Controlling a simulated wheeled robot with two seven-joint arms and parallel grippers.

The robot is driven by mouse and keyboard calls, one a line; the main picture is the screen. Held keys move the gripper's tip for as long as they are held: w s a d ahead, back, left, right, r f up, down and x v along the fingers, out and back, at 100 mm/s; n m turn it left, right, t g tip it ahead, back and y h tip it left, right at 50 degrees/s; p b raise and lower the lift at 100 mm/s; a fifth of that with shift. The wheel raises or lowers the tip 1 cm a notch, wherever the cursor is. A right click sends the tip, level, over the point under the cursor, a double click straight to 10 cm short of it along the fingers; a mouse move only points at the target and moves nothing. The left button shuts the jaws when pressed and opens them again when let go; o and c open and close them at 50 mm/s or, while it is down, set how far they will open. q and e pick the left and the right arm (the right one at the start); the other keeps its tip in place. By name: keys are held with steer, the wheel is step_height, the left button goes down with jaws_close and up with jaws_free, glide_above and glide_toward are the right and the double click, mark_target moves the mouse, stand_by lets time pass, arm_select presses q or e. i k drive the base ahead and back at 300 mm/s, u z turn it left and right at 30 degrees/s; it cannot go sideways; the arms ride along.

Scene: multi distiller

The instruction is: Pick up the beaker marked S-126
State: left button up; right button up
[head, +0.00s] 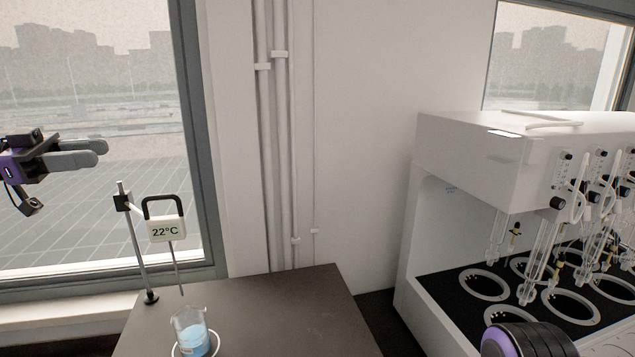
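A glass beaker (190,333) with light blue liquid stands at the front of the dark table, in the lower left of the head view. A white ring shows around its lower part. No marking such as S-126 can be read on it. My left gripper (102,152) is at the left, in front of the window, up and to the left of the beaker and well apart from it. Its two grey fingers overlap in this view and nothing shows between them, so their opening is unclear. My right gripper is out of view; only a black and purple arm part shows at the bottom right.
A stand with a 22°C thermometer display (165,229) rises behind the beaker, its probe hanging just above it. The dark tabletop (290,308) right of the beaker is clear. A white multi-position distiller (470,150) with glassware and ringed openings stands at the right.

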mark_target(189, 323)
steer(key=k, duration=1)
